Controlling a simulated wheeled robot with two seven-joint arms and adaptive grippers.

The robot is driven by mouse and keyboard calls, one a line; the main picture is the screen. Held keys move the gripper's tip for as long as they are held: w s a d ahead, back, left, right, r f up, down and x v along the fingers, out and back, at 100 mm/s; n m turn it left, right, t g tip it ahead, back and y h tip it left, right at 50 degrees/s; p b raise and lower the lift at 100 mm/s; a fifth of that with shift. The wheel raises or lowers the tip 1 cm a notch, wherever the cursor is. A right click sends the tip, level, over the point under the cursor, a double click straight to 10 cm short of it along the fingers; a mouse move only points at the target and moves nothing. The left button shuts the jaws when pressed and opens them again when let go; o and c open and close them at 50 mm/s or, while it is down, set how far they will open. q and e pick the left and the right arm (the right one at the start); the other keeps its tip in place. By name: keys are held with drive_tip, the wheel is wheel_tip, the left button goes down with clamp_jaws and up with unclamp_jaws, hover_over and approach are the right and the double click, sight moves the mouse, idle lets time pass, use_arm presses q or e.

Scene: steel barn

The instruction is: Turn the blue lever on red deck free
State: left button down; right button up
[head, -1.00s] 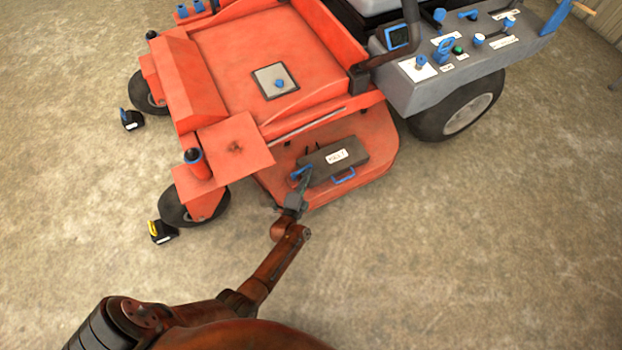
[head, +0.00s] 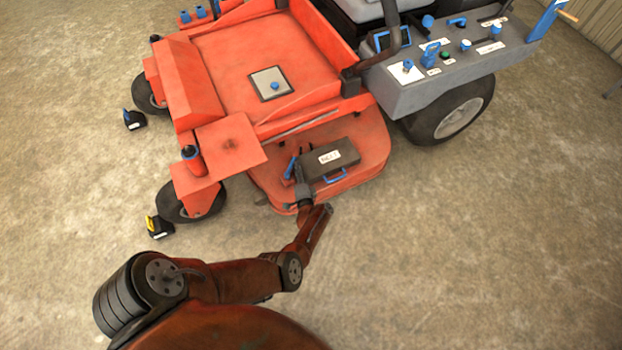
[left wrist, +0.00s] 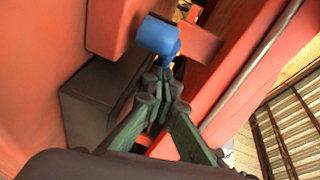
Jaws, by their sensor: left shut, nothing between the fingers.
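The blue lever (head: 290,167) is on the red deck (head: 372,157), just left of a dark grey box with a white label (head: 344,148). It slants steeply in the head view. My left gripper (head: 300,178) is beside its lower end, at the box's left end. In the left wrist view the lever's blue head (left wrist: 158,36) is just beyond the fingertips of my left gripper (left wrist: 163,84). The fingers are shut with nothing between them. Whether they touch the lever's stem cannot be told. My right gripper is not in view.
The box has a blue handle (head: 336,176) on its near side. A red footplate with a grey panel and blue knob (head: 275,86) lies behind. A grey control console (head: 430,88) is at the upper right. Concrete floor (head: 470,250) is clear at the right.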

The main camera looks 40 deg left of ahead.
use_arm(q)
drive_tip(key=shift+a, duration=0.9)
idle(0.8)
